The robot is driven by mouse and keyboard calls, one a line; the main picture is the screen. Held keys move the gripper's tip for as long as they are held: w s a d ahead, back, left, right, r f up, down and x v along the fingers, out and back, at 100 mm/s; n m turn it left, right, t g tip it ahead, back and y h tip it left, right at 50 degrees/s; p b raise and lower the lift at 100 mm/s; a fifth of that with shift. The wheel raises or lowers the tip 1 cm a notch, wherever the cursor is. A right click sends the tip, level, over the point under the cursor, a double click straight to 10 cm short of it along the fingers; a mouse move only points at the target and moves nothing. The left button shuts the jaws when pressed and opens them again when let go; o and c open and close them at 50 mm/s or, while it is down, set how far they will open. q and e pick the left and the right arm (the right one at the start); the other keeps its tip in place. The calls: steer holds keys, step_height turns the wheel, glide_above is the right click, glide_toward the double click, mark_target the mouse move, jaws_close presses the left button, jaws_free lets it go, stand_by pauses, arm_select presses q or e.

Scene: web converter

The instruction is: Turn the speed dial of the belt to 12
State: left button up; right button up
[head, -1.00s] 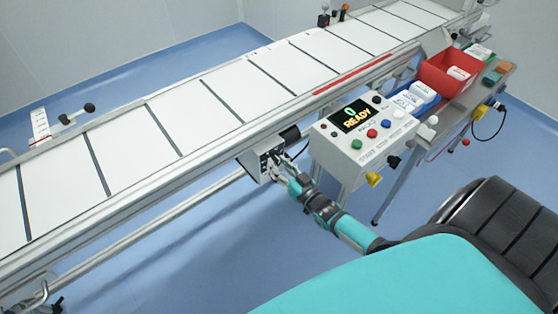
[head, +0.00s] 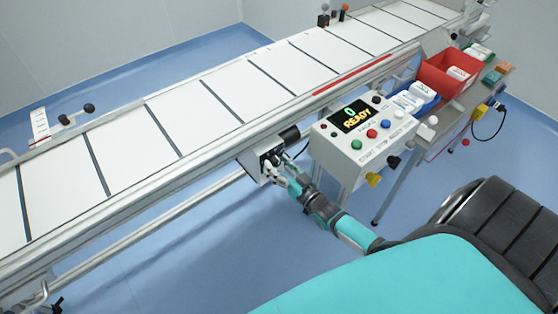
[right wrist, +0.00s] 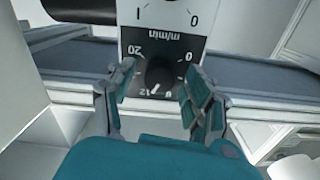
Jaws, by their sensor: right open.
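The speed dial (right wrist: 159,74) is a dark round knob on a black panel marked "m/min", "20", "0" and "12", all upside down in the right wrist view. The dial is on a small box (head: 253,168) under the near side of the belt (head: 221,98) in the head view. My right gripper (right wrist: 157,101) is open, one finger on each side of the dial; contact with it cannot be made out. In the head view the right gripper (head: 281,172) is in front of the box and hides its face. My left gripper is out of view.
A control console (head: 349,153) reading "0 READY" stands just right of the box, close to my right arm. Behind it are a red bin (head: 447,84) and a blue bin (head: 428,105) on a side table. Floor left of my arm is clear.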

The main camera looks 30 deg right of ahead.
steer(key=s, duration=1.2)
steer(key=shift+d, duration=0.45)
